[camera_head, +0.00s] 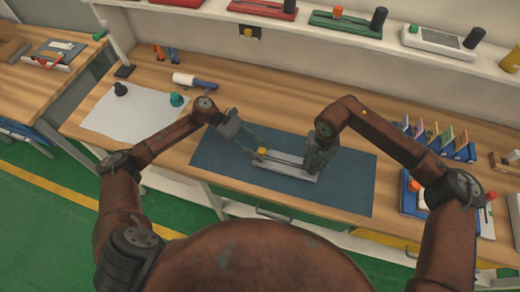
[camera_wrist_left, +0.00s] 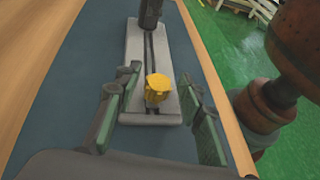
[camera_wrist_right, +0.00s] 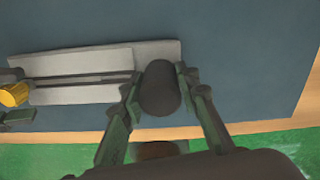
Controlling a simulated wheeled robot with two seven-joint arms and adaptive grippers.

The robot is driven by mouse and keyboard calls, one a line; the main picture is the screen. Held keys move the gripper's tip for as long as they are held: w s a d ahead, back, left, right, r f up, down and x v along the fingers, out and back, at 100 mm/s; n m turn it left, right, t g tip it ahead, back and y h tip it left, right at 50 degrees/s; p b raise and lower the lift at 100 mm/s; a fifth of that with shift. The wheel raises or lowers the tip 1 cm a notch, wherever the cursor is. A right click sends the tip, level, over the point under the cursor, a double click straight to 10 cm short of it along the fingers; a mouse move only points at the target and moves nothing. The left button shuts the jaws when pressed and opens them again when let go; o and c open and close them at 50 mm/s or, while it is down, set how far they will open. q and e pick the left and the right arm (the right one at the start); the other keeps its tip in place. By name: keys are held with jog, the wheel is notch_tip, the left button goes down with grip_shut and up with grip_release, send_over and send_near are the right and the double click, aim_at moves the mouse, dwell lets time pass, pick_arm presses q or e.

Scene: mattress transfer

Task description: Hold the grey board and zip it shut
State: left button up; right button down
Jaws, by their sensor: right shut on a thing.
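The grey board (camera_head: 290,174) lies flat on a dark blue mat (camera_head: 222,160). A dark slot runs along its length, seen in the left wrist view (camera_wrist_left: 135,60). A yellow pull tab (camera_wrist_left: 158,84) stands at the board's left end. My left gripper (camera_wrist_left: 158,92) is open, with its fingers on either side of the tab and gaps to both. A dark cylindrical handle (camera_wrist_right: 160,90) stands at the board's other end. My right gripper (camera_wrist_right: 165,98) is shut on this handle. In the head view the right gripper (camera_head: 314,160) partly hides the handle.
A white sheet (camera_head: 130,118) with two small knobs lies left of the mat. A rack of coloured pieces (camera_head: 440,138) and a blue tray (camera_head: 412,200) stand at the right. A shelf (camera_head: 300,32) runs along the back. The mat around the board is clear.

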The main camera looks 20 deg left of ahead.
pick_arm(q)
jog(key=v, duration=1.2)
jog(key=shift+r, duration=0.1)
pick_arm(e)
jog(key=c, duration=1.4)
grip_release()
